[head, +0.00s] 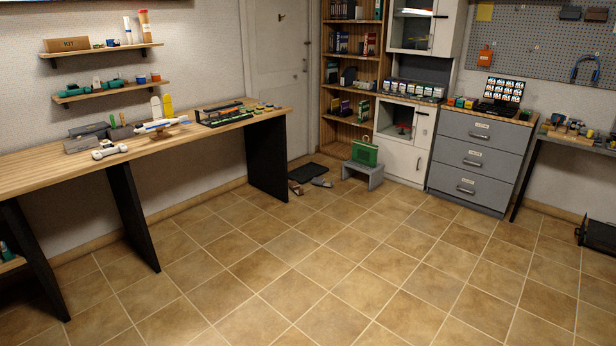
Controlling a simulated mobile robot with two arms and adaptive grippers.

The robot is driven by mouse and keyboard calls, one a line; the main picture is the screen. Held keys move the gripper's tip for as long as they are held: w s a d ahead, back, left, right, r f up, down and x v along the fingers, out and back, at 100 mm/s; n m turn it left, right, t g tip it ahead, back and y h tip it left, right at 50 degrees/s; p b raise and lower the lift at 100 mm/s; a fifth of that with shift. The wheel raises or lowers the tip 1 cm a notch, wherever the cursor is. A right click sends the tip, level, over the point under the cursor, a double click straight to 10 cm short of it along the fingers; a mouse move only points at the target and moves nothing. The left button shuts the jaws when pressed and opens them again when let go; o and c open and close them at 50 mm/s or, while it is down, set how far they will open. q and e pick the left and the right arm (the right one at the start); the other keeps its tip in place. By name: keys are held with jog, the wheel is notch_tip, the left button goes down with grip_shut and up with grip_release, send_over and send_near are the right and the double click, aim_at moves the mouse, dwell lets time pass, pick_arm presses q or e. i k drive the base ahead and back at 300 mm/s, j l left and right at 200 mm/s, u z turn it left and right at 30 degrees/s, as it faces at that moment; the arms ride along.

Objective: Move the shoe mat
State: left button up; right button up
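A dark, flat shoe mat (309,172) lies on the tiled floor by the door in the head view, at the far middle. A brown shoe (296,188) and a grey shoe (321,182) lie on the tiles at its near side. Whether either shoe touches the mat is too small to tell. Neither of my grippers shows in the head view.
A grey stool (362,172) with a green box (365,153) on it stands right of the mat. A wooden workbench (60,172) with black legs runs along the left. Grey drawers (472,160) stand at the back right. The tiled floor (330,270) in front is clear.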

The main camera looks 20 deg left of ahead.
aim_at(304, 175)
jog(key=u, duration=0.15)
jog(key=i+u, duration=0.4)
jog(key=i, duration=3.15)
jog(key=i+z, duration=0.1)
jog(key=i, duration=1.05)
jog(key=i+j, duration=0.2)
jog(key=i, duration=0.95)
jog(key=i+j, duration=0.1)
jog(key=i, duration=1.1)
